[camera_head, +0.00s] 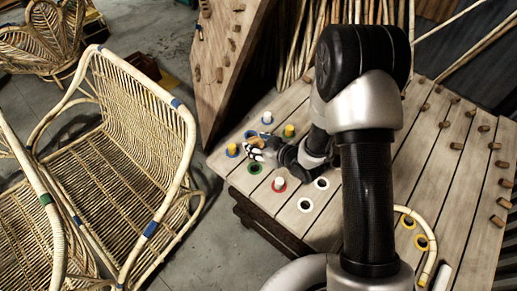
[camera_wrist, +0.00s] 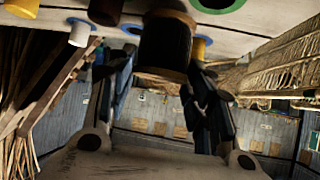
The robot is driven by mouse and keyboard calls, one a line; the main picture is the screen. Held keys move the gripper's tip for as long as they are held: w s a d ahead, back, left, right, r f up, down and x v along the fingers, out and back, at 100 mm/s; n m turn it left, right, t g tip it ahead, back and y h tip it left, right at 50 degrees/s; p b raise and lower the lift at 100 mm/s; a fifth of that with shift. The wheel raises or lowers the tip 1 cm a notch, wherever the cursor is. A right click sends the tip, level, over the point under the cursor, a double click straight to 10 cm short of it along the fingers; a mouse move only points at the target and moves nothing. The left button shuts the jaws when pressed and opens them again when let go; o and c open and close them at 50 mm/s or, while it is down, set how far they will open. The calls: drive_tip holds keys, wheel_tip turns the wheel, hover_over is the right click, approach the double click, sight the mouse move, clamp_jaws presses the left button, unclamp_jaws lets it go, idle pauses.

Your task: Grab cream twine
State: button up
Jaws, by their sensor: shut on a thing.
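My gripper (camera_head: 264,149) is low over the left part of the slatted table in the head view, pointing left. In the head view a small pale, tan-tinged patch (camera_head: 256,142) shows at the fingertips.
Wooden pegs (camera_head: 494,146) fill the right side. A rattan seat (camera_head: 120,160) stands left.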

drive_tip(key=shift+f, duration=0.7)
drive_tip(key=shift+f, duration=0.15)
drive_tip(key=o, duration=0.8)
drive_tip(key=shift+r, duration=0.2)
drive_tip(key=p+v, duration=0.3)
drive_tip(key=v, duration=0.9)
